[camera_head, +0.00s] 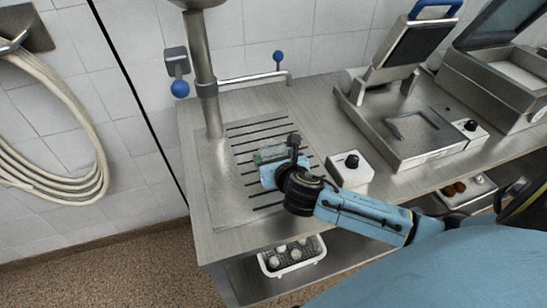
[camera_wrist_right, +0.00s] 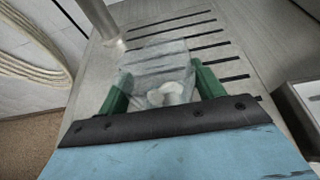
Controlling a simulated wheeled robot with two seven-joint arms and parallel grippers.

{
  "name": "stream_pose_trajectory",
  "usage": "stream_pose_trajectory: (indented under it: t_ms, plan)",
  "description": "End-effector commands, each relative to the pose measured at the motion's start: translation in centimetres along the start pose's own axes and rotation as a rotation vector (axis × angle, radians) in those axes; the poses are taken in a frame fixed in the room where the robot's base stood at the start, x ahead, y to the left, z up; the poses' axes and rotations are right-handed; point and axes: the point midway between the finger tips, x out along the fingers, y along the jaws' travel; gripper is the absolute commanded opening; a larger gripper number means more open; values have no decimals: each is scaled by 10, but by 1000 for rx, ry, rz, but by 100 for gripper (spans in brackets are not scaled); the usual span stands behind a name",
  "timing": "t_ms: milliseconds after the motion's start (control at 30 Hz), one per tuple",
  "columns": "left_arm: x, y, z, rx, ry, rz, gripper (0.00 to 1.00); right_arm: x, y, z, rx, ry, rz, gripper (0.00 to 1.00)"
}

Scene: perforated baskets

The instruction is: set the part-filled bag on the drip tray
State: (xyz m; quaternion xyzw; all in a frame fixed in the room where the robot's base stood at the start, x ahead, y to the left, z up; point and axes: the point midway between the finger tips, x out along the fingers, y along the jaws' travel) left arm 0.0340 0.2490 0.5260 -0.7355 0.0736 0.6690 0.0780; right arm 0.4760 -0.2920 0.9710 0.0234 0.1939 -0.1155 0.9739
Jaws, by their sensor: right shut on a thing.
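The bag (camera_wrist_right: 158,72) is clear plastic with pale pieces gathered in its near end. In the wrist view it sits between the two green fingers of my right gripper (camera_wrist_right: 162,92), which is shut on it. The bag also shows in the head view (camera_head: 270,154), over the slotted drip tray (camera_head: 242,137). The slotted tray surface with dark slits shows beyond the bag in the wrist view (camera_wrist_right: 190,22). I cannot tell whether the bag touches the tray. My left gripper is not in view.
A steel column (camera_head: 206,90) rises at the tray's back left. A control box with a black knob (camera_head: 350,168) stands right of the tray, then an open press grill (camera_head: 405,125). A white perforated basket (camera_head: 292,258) is on the shelf below. A hose (camera_head: 75,130) hangs at left.

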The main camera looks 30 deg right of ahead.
Motion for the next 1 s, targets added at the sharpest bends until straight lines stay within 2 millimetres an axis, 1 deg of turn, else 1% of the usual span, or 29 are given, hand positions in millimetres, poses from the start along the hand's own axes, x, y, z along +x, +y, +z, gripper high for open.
stream_pose_trajectory:
  t_ms: [167, 200, 333, 367, 667, 733, 867, 1000]
  plan:
    - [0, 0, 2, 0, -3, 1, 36, 1, 0, -2, -1, -1, 0, 44]
    - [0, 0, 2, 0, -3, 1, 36, 1, 0, -3, -1, 0, -1, 70]
    - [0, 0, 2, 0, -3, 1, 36, 1, 0, -2, -1, 0, 0, 86]
    - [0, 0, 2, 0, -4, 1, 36, 1, 0, -2, -1, 0, 0, 89]
    - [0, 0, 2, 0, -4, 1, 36, 0, 0, 0, 0, 0, 0, 89]
    - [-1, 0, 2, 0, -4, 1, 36, -4, 0, 0, -1, 1, 1, 89]
    - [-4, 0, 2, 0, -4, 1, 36, -23, 0, 0, -3, 1, 2, 89]
    - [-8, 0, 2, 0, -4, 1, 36, -53, 0, 0, -3, 2, 3, 89]
